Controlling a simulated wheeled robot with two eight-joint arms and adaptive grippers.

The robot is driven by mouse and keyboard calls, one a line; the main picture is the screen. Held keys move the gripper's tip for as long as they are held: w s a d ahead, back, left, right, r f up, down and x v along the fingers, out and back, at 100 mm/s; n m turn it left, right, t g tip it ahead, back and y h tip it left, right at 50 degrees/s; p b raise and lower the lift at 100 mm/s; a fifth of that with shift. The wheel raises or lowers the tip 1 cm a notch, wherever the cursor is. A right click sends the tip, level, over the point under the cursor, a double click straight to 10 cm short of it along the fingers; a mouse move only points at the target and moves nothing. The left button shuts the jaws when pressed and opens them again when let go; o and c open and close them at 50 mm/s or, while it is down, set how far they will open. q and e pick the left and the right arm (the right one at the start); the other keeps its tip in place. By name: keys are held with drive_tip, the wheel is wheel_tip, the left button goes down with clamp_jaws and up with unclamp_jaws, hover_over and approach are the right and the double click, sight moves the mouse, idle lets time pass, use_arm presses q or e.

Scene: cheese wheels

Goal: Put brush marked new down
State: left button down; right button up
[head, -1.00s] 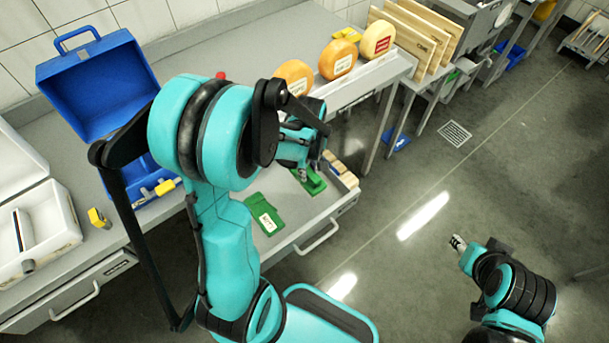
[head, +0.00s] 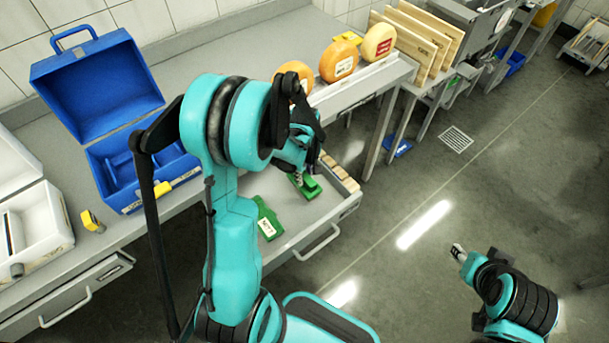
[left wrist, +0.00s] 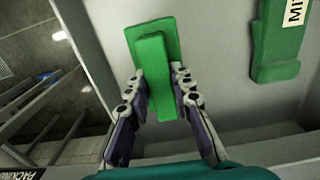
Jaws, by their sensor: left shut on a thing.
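My left gripper (head: 297,165) reaches over the open drawer (head: 318,215). It is shut on a green brush (head: 307,187), whose green handle (left wrist: 155,75) sits between the fingers in the left wrist view. No label shows on this brush, so I cannot read whether it says new. I cannot tell whether it touches the drawer floor. A second green brush (head: 267,222) with a white label lies to its left in the drawer; it also shows in the left wrist view (left wrist: 270,45), its label partly cut off. My right gripper (head: 459,253) is over the floor, away from the drawer.
Wooden blocks (head: 340,172) lie along the drawer's right side. An open blue toolbox (head: 110,95), a yellow item (head: 92,222) and a white case (head: 35,225) stand on the counter. Cheese wheels (head: 338,62) and boards (head: 415,40) stand at the back.

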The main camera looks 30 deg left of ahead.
use_arm(q)
drive_tip(key=c, duration=1.3)
unclamp_jaws()
drive_tip(key=shift+r+p, duration=0.35)
drive_tip(key=shift+p, duration=0.05)
wheel_tip(320, 180, up, 11)
drive_tip(key=p, duration=0.4)
drive_tip(key=s+d+r+m+t, duration=0.2)
drive_tip(key=s+d+r+m, duration=0.1)
drive_tip(key=m, duration=0.1)
drive_tip(key=s+d+r+m+t, duration=0.2)
drive_tip(key=s+d+r+m, duration=0.2)
drive_tip(key=m, duration=0.1)
drive_tip(key=s+d+r+m+t, duration=0.3)
drive_tip(key=s+r+m, duration=0.1)
drive_tip(key=shift+d+m, duration=0.25)
drive_tip(key=shift+m, duration=0.05)
